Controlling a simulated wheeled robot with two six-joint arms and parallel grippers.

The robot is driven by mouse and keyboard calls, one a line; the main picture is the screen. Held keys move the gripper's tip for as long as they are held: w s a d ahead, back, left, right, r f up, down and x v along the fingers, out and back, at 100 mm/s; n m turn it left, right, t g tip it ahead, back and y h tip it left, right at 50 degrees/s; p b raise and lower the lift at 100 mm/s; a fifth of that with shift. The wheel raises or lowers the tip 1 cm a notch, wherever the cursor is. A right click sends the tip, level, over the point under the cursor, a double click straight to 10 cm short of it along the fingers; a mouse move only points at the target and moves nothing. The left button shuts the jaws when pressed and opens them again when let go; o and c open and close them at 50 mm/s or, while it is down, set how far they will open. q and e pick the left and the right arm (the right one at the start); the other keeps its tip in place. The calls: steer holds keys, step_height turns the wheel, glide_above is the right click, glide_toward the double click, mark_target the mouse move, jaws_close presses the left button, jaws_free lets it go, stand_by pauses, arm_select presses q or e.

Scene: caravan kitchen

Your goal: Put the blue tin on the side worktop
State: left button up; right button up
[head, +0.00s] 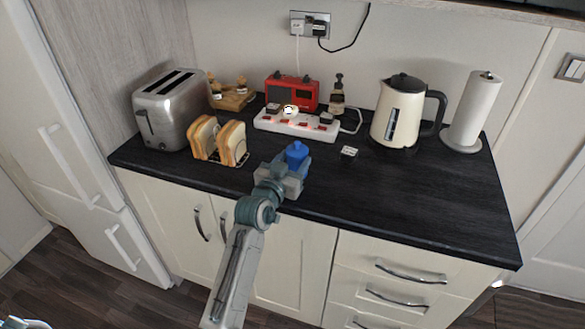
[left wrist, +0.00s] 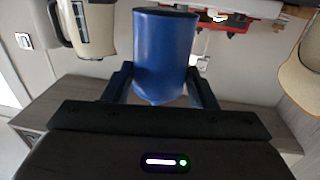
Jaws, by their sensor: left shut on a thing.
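The blue tin (head: 297,150) is in my left gripper (head: 294,164), which is shut on it near the front edge of the black worktop (head: 430,205). In the left wrist view the blue tin (left wrist: 165,55) stands between the two fingers, its dark end at the top of the picture. The tin's lower part is hidden by the gripper in the head view. I cannot tell the exact gap between tin and worktop. My right gripper is not seen.
A toast rack (head: 220,143) with bread stands left of the tin, with a toaster (head: 172,105) behind. A white power strip (head: 296,124) lies behind the tin. The front right is clear.

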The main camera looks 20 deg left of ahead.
arm_select(q)
step_height(320, 180, down, 3)
steer(key=shift+a+r, duration=0.1)
steer(key=shift+f, duration=0.3)
steer(key=o, duration=1)
steer(key=shift+r, duration=0.1)
steer(key=shift+s+r, duration=0.15)
